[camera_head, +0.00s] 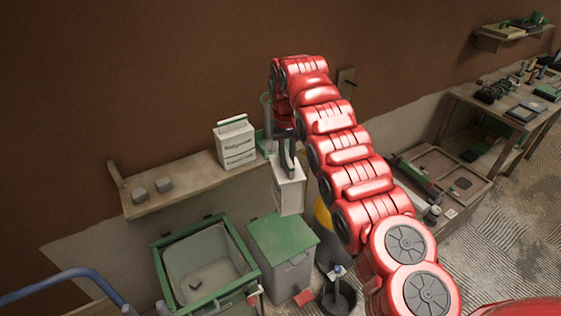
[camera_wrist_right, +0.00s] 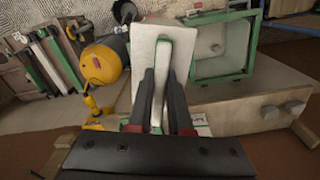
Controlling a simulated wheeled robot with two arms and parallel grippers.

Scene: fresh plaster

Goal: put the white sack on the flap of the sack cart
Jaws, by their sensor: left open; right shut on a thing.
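The white sack (camera_head: 288,194) hangs from my right gripper (camera_head: 287,150) in the head view, just in front of the shelf edge and above the green-lidded bin. In the right wrist view, the white sack (camera_wrist_right: 144,52) has a green strip along its top, and the dark fingers of my right gripper (camera_wrist_right: 161,88) are closed on that strip. A bent blue tube (camera_head: 42,288) at the lower left of the head view looks like part of the sack cart. The cart's flap is not visible. My left gripper is not in view.
Another white sack (camera_head: 236,146) with green print stands on the wooden shelf (camera_head: 190,182), with two small grey blocks. Below are an open green-rimmed bin (camera_head: 208,262), a green-lidded bin (camera_head: 283,243) and a black bucket (camera_head: 338,298). A workbench (camera_head: 490,120) stands at the right.

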